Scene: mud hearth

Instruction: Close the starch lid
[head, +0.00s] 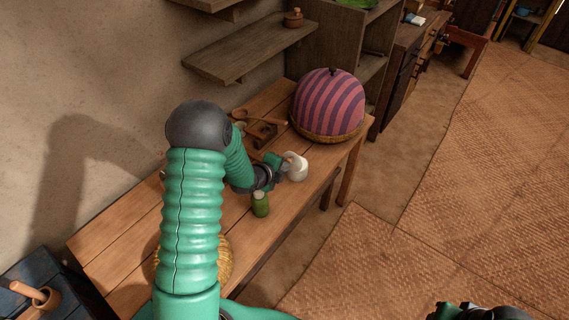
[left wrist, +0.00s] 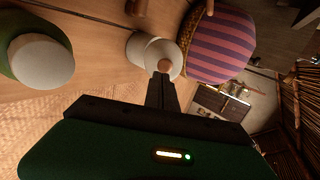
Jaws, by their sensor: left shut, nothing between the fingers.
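A small white jar (head: 297,168) stands on the wooden table, just beyond my left gripper (head: 281,170); I take it to be the starch jar. In the left wrist view the jar (left wrist: 138,46) shows with a round white lid (left wrist: 163,54) that has a brown wooden knob (left wrist: 164,65). The lid looks tipped at an angle to the jar; how it meets the rim is unclear. My left gripper's shut fingers (left wrist: 160,90) are empty and point at the knob, very close to it; I cannot tell whether they touch. Part of my right arm shows at the bottom right, its fingers hidden.
A green jar with a pale top (head: 260,204) stands close to the left gripper. A purple-striped dome (head: 328,103) on a woven base stands behind the white jar. A wooden box (head: 262,131) and spoon lie nearby. The table's front edge is close.

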